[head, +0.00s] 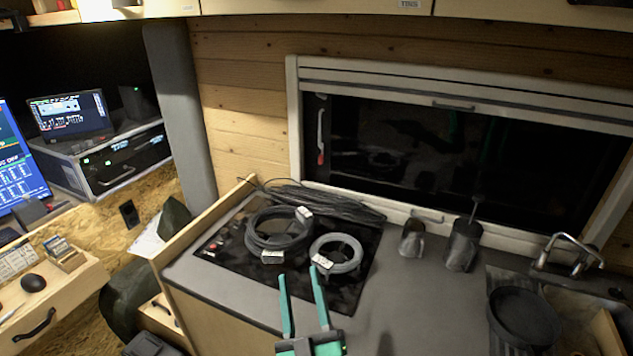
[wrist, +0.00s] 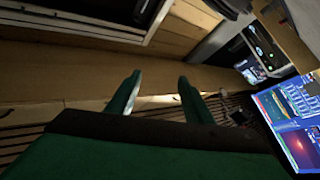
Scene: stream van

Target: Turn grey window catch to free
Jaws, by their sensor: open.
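A dark window (head: 440,155) in a pale frame fills the right of the head view. A slim light-grey catch (head: 320,130) with a red end stands upright at its left side; it is small, so its exact setting is hard to tell. I cannot make out the catch in the wrist view.
Cable coils (head: 277,230) and a smaller coil (head: 336,254) lie on the black hob. Two dark cups (head: 462,246) stand below the window, left of the sink tap (head: 568,250). A black pot (head: 525,318) is at right. Screens (head: 72,115) stand at left.

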